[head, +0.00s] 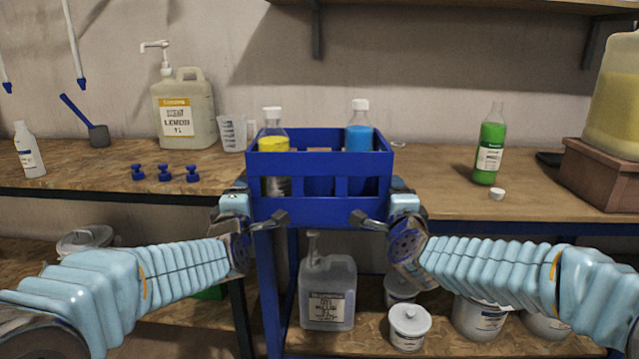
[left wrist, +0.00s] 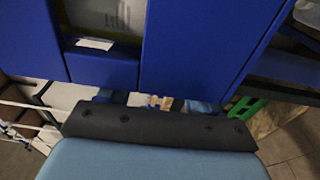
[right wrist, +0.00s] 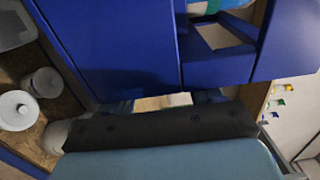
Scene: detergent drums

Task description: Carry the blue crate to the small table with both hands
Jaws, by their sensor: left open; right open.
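The blue crate (head: 320,210) is upright in the middle of the head view, at the front of the workbench. It holds a bottle of yellow liquid (head: 273,145) and a bottle of blue liquid (head: 358,138), both with white caps. My left gripper (head: 262,215) is open at the crate's lower left side, and my right gripper (head: 378,218) is open at its lower right side. The crate's blue wall fills much of the left wrist view (left wrist: 205,50) and the right wrist view (right wrist: 120,45). Fingertip contact is unclear. I cannot make out which surface is the small table.
On the wooden workbench (head: 440,195) stand a pump canister (head: 185,112), a measuring cup (head: 232,132), blue knobs (head: 164,173) and a green bottle (head: 490,145). A brown block (head: 603,172) bears a large container at the right. A lower shelf holds a grey canister (head: 327,290) and white tubs (head: 409,326).

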